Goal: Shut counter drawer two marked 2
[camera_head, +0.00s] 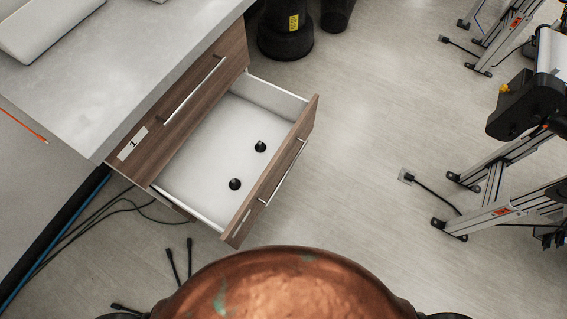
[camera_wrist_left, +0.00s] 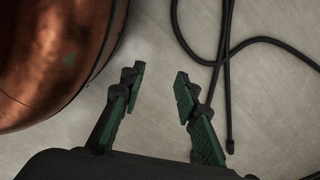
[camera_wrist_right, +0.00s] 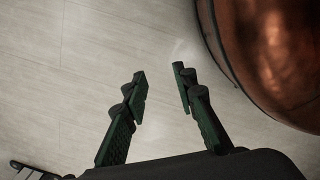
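The open drawer (camera_head: 268,188) has a brown wood front with a metal bar handle (camera_head: 283,172) and a white inside. It sticks out from the counter, below a closed drawer marked 1 (camera_head: 205,95). A pale label (camera_head: 241,222) is on the open drawer's front, but its number is too small to read. Two small black round objects (camera_head: 247,165) stand inside it. My left gripper (camera_wrist_left: 158,82) is open and empty above the floor in the left wrist view. My right gripper (camera_wrist_right: 160,83) is open and empty above the floor in the right wrist view. Neither gripper shows in the head view.
The grey counter top (camera_head: 110,75) carries a laptop-like slab (camera_head: 50,25). Black cables (camera_wrist_left: 226,60) lie on the floor near my left gripper. A black bin (camera_head: 285,35) stands behind the drawer. Conveyor legs (camera_head: 490,215) stand at the right.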

